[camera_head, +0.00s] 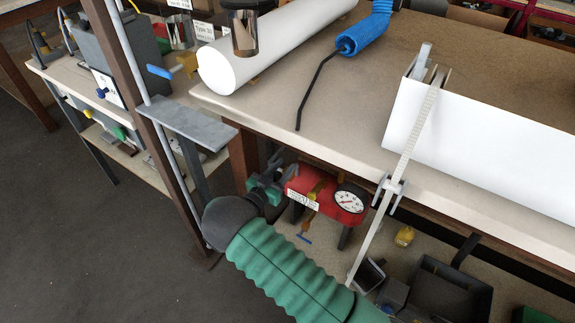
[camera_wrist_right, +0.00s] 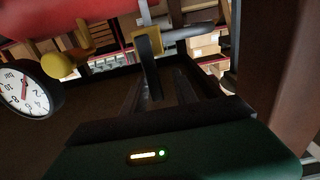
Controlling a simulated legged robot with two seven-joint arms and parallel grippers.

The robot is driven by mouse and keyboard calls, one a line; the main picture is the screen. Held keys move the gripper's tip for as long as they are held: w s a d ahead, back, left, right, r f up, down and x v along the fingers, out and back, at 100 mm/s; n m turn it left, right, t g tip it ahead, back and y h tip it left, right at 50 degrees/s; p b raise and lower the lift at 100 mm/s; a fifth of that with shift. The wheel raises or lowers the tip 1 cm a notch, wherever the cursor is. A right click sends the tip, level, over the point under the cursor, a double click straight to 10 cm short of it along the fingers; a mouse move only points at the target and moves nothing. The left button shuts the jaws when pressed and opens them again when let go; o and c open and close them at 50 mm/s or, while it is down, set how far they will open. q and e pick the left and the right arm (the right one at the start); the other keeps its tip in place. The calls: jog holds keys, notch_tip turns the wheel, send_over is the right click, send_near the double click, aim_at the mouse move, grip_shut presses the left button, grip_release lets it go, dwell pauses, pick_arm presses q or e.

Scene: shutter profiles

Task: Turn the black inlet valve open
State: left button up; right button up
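The red unit (camera_head: 325,194) with a round white gauge (camera_head: 350,200) stands under the near edge of the workbench. My right gripper (camera_head: 270,181) is at the left end of this unit, at the end of my green-sleeved arm. In the right wrist view a dark upright bar (camera_wrist_right: 149,62), which looks like the black valve handle, stands in front of my right gripper beside a brass fitting (camera_wrist_right: 175,42) and a grey pipe. The gauge (camera_wrist_right: 24,89) is at left. My left gripper is out of view.
The workbench (camera_head: 300,90) overhangs the red unit. A brown post (camera_head: 148,110) with a grey plate (camera_head: 200,124) stands left of my right arm. A dark tray (camera_head: 440,290) lies on the lower shelf at right. Open floor is at lower left.

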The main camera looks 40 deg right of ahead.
jog(key=shift+a+r, duration=0.1)
jog(key=shift+a, duration=0.05)
jog(key=shift+c, duration=1.8)
jog(key=shift+d, duration=0.25)
jog(key=shift+c, duration=1.3)
jog(key=shift+d+f, duration=0.25)
jog(key=shift+d, duration=0.1)
grip_shut()
jog(key=shift+a, duration=0.1)
